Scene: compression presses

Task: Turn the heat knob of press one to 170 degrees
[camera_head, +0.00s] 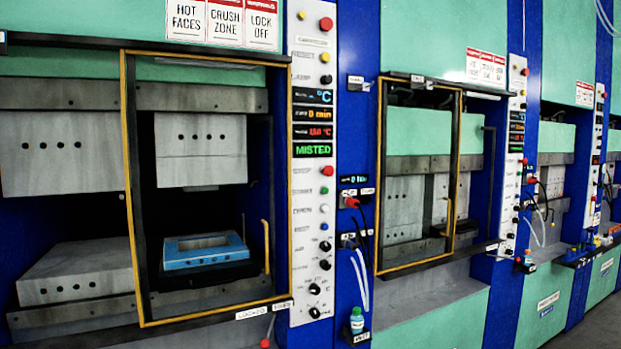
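The nearest press (70,95) fills the left of the head view; no readable mark shows whether it is press one. Its white control panel (298,225) stands right of the yellow-edged door frame. Several black knobs show low on the panel: an upper one (324,246), one below it (325,265), and two with white pointer marks (314,289) (314,312). Their labels are too small to read, so I cannot tell which is the heat knob. A green display (313,150) reads MISTED. My gripper is out of view.
A blue mould frame (205,262) sits inside the nearest press behind the door frame (133,200). A small bottle (357,321) stands on a ledge right of the panel. White hoses (361,280) hang nearby. More presses (435,150) recede to the right. Floor shows at lower right.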

